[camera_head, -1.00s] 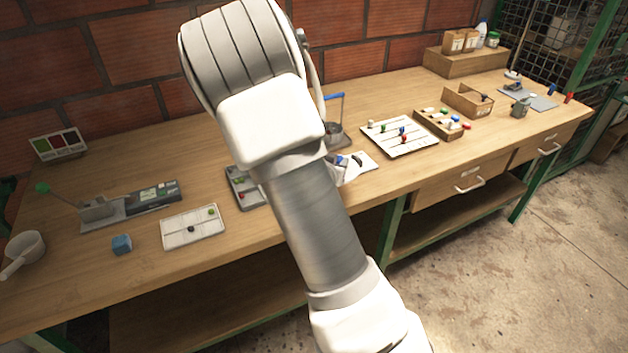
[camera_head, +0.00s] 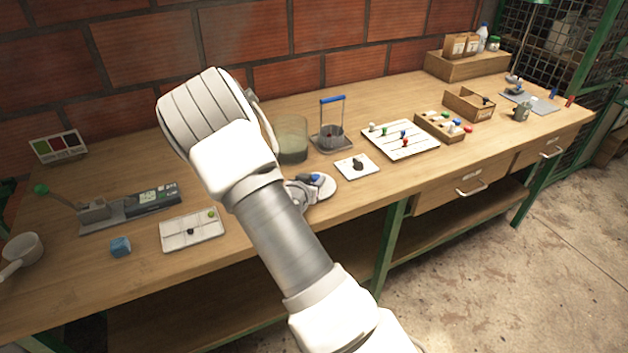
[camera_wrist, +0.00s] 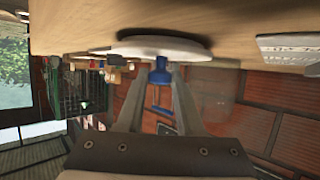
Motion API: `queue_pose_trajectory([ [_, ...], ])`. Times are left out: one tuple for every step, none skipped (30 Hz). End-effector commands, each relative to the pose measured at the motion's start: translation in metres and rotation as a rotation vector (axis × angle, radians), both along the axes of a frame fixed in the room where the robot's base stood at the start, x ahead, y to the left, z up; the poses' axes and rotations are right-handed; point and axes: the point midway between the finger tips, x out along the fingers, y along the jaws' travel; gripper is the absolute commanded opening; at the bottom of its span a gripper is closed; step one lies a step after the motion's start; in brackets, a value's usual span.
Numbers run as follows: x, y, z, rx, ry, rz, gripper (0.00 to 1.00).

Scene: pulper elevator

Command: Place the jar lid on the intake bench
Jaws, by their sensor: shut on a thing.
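The jar lid (camera_head: 325,190) is a pale round disc with a blue knob, low over the bench near its front edge. In the wrist view the lid (camera_wrist: 180,48) shows edge-on, very close to the wooden surface; I cannot tell whether it touches. My gripper (camera_head: 306,184) is shut on the blue knob, and its fingers (camera_wrist: 160,78) show on the knob in the wrist view. The intake bench (camera_head: 345,210) is a long wooden top with green legs. A greenish glass jar (camera_head: 292,140) stands open behind the lid.
A white card with a dark piece (camera_head: 357,167) lies right of the lid. A blue-handled stand (camera_head: 332,130) is behind it. A white tray with coloured pegs (camera_head: 400,138) lies further right. My arm hides part of the bench left of the lid.

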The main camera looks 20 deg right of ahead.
Motion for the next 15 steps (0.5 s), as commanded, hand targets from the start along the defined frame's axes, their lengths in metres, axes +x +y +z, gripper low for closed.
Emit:
queue_pose_trajectory([
  [0.0000,-0.0001,-0.0004,0.000,0.000,0.000,0.00],
  [-0.0001,-0.0001,-0.0015,0.000,0.000,0.000,0.00],
  [-0.0001,-0.0002,-0.0033,0.000,0.000,0.000,0.00],
  [-0.0001,-0.0002,-0.0045,0.000,0.000,0.000,0.00],
  [-0.0001,-0.0002,-0.0054,0.000,0.000,0.000,0.00],
  [-0.0001,-0.0001,-0.0034,0.000,0.000,0.000,0.43],
  [-0.0002,-0.0001,-0.0032,0.001,0.001,0.000,0.48],
  [-0.0002,-0.0001,-0.0032,0.001,0.001,0.000,0.53],
  [-0.0002,-0.0001,-0.0032,0.001,0.001,0.000,0.61],
  [-0.0002,-0.0001,-0.0032,0.000,0.001,0.000,0.65],
  [-0.0002,-0.0001,-0.0032,0.000,0.001,0.000,0.65],
  [-0.0002,-0.0001,-0.0032,0.001,0.001,0.000,0.65],
  [-0.0002,-0.0001,-0.0032,0.000,0.001,0.000,0.65],
  [-0.0001,-0.0001,-0.0031,0.000,0.001,0.000,0.65],
  [-0.0001,-0.0001,-0.0031,0.000,0.001,0.000,0.65],
])
